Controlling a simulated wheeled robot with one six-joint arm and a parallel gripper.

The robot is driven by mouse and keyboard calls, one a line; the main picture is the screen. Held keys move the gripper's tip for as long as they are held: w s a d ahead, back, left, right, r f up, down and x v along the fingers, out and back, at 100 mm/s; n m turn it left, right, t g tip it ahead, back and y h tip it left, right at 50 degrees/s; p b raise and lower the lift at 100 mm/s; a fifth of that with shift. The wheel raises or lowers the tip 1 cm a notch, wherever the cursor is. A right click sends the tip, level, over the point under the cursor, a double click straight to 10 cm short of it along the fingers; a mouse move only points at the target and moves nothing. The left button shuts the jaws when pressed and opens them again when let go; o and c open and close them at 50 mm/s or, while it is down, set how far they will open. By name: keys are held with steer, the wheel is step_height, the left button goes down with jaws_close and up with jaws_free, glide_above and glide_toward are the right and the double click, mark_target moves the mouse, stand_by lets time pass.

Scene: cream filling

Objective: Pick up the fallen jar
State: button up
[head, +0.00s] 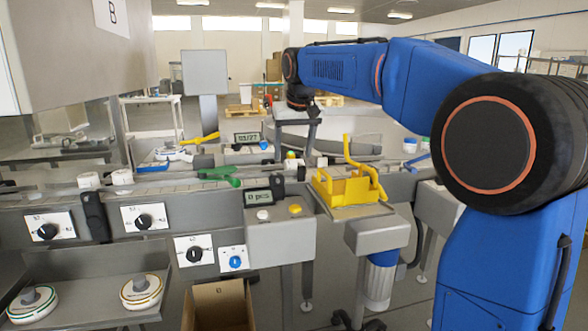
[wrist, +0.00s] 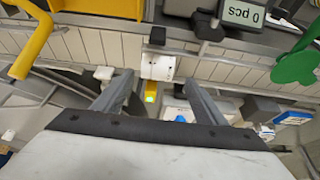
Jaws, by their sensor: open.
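A small white jar (wrist: 158,66) is on the conveyor belt in the wrist view, with dark specks on its side. It looks to lie on its side, though the angle makes this hard to confirm. My gripper (wrist: 160,78) is open, with its two fingers apart and nothing held. The jar shows between and just beyond the fingertips in that picture; the height gap cannot be told. In the head view my arm reaches over the conveyor, and a small white shape (head: 292,164) near its end may be the same jar.
The conveyor (wrist: 95,42) carries a green guide (wrist: 296,66) and yellow part (wrist: 32,42) near the jar. A display box (wrist: 240,14) stands at its edge. Two white jars (head: 88,180) (head: 121,176) stand farther left. A yellow tray (head: 345,188) sits right of the display.

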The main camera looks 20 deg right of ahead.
mark_target(294, 160)
steer(key=x, duration=0.3)
steer(key=shift+s+d+f, duration=0.1)
steer(key=shift+d+f, duration=0.2)
steer(key=shift+w+f, duration=0.25)
steer(key=shift+f, duration=0.3)
steer(key=shift+c, duration=0.2)
steer(key=c, duration=1.1)
steer(key=shift+c, duration=0.2)
